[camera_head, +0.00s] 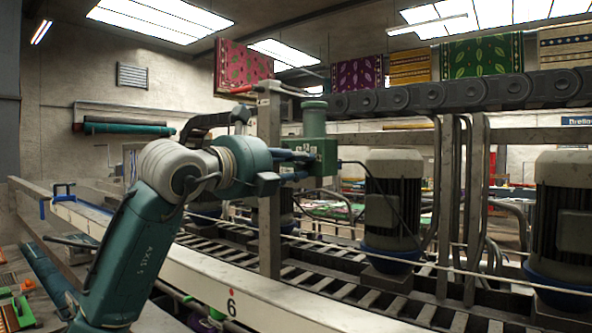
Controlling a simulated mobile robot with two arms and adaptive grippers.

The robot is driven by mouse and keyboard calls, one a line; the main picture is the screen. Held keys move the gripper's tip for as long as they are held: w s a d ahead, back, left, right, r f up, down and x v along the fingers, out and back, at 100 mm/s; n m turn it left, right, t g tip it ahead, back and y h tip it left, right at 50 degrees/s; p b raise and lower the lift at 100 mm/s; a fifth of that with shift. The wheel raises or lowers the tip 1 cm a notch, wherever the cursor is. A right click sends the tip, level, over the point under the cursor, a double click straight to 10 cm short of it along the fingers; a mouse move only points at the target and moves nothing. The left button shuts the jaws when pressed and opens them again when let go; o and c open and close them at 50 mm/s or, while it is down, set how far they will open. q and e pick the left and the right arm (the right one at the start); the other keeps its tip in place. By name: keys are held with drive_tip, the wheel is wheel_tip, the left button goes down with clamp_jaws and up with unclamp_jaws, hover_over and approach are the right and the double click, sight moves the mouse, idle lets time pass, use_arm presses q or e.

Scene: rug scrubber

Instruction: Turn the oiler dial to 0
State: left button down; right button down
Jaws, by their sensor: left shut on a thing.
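The oiler (329,153) is a green box with a green cylindrical reservoir (314,120) on top, beside the grey upright post. Small pale marks show on its face, too small to read. My left arm comes in from the lower left, and my left gripper (304,166) reaches the oiler's front left side. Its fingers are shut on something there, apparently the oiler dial. The dial itself is hidden behind the fingers, so its setting cannot be read. My right gripper is not in view.
The grey post (269,190) stands just left of the oiler. A motor (393,205) stands right of it on the slatted conveyor, with another motor (562,215) at far right. A pale rail (290,302) marked 6 runs along the front. Rugs hang above.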

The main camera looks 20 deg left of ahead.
use_arm(q)
drive_tip(key=shift+d+f, duration=0.1)
drive_tip(key=shift+f, duration=0.2)
drive_tip(key=c, duration=1.5)
unclamp_jaws()
drive_tip(key=shift+o, duration=0.2)
drive_tip(key=shift+r, duration=0.15)
drive_tip(key=shift+s, duration=0.15)
drive_tip(key=shift+s+a+r, duration=0.1)
drive_tip(key=shift+s+a, duration=0.15)
drive_tip(key=shift+s, duration=0.05)
drive_tip(key=v, duration=1.1)
drive_tip(key=shift+d, duration=0.1)
